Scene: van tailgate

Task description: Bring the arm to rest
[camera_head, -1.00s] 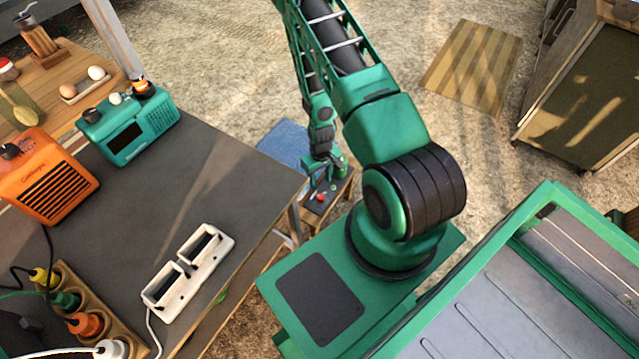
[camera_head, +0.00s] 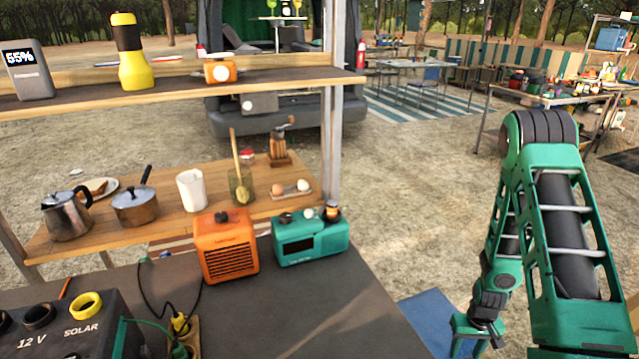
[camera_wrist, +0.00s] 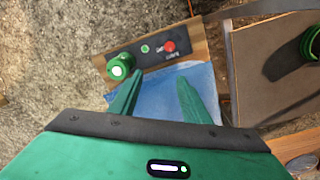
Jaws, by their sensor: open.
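My arm (camera_head: 565,230) stands at the right in the head view, raised at the elbow with its forearm hanging down. My gripper (camera_head: 468,345) is at the bottom edge there, partly cut off, beside the dark table's right side. In the wrist view my gripper (camera_wrist: 160,78) is open, with two green fingers apart and nothing between them. Below and beyond the fingers are a blue mat (camera_wrist: 205,78) and a wooden board with a dark panel (camera_wrist: 155,52). The panel carries a green cylinder (camera_wrist: 121,66), a small green button and a red button (camera_wrist: 169,46).
The dark table (camera_head: 330,310) holds an orange heater-like box (camera_head: 226,247) and a teal radio (camera_head: 310,238). Behind are a wooden kitchen shelf (camera_head: 110,235) and a post (camera_head: 332,130). A brown box-like surface (camera_wrist: 275,65) is right of the fingers. Open ground (camera_head: 420,200) lies beyond.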

